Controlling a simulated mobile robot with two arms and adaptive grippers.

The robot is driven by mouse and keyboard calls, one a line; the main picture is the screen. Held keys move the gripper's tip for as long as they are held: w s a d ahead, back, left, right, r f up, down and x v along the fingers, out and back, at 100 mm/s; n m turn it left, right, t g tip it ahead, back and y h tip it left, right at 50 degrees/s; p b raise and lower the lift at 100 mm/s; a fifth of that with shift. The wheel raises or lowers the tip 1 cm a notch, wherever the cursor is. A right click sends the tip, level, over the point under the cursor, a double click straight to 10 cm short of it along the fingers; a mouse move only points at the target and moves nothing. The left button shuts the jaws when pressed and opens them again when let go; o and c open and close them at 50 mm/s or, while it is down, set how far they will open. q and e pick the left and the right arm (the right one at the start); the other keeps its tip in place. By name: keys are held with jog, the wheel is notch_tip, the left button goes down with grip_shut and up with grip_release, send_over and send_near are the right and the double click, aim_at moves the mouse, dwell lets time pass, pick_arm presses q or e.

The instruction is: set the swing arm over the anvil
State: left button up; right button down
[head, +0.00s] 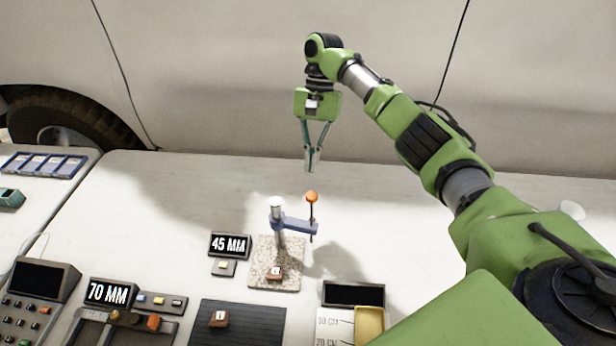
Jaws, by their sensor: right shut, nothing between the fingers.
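The swing arm (295,224) is a blue bar on a grey upright post (278,215). It points to the right, away from the front of the base. At its outer end stands a thin upright rod with an orange knob (311,197) on top. The post stands on a speckled stone base (262,252). A small brown piece with a pale marked face (275,272) sits at the front of this base; the anvil cannot be made out apart from it. My right gripper (312,168) is shut and empty, pointing down above and behind the orange knob. My left gripper is not in view.
A "45 MM" display (230,244) stands left of the base. A "70 MM" display (108,292) is at the front left. A dark mat (255,320) in front holds another brown piece (219,319). A yellow tray (369,323) lies front right. The table behind the post is clear.

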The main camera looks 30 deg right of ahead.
aim_at(301, 226)
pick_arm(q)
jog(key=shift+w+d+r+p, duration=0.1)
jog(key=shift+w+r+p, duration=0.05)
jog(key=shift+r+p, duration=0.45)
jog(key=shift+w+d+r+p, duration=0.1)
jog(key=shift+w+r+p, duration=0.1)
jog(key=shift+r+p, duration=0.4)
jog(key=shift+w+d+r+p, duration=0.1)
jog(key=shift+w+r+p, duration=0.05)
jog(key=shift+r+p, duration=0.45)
pick_arm(e)
jog(key=s+a+f, duration=0.5)
jog(key=f, duration=0.3)
jog(key=shift+s, duration=0.15)
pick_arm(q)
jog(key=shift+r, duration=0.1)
